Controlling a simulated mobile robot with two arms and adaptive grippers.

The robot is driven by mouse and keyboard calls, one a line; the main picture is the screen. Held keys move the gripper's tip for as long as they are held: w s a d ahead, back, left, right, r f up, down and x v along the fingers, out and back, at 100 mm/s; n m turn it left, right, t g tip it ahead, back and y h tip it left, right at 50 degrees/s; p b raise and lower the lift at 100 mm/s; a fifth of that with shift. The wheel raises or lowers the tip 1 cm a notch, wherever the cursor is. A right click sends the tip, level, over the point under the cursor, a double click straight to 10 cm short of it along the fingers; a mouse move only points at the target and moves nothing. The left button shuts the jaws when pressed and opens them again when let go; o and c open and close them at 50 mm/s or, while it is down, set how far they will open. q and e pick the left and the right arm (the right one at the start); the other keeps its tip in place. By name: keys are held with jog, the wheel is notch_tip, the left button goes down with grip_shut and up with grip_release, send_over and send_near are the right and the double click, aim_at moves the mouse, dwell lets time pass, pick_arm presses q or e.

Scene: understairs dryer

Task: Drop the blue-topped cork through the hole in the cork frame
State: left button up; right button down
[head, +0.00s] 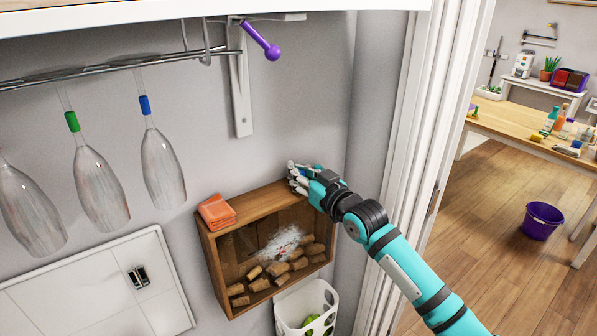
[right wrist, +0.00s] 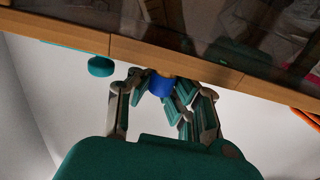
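The cork frame (head: 216,262) is a shallow wooden box with a clear front, against the wall, with several corks inside. My right gripper (head: 299,178) is at the right end of its top edge. In the right wrist view the fingers (right wrist: 157,92) close around the blue-topped cork (right wrist: 160,84), whose blue end shows between the fingertips, close against the frame's wooden edge (right wrist: 215,72). The cork's other end is hidden, and I cannot see the hole or whether the cork is in it. My left gripper is not in view.
Orange folded cloth (head: 216,212) lies on the frame's left top. A white holed basket (head: 300,306) stands below it. Glasses (head: 96,185) hang at the left, and a purple-knobbed rod (head: 262,40) sticks out above. A white door frame (head: 425,110) stands close to my right arm.

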jog(key=shift+f, duration=0.2)
jog(key=c, duration=1.3)
grip_release()
jog(key=v, duration=1.2)
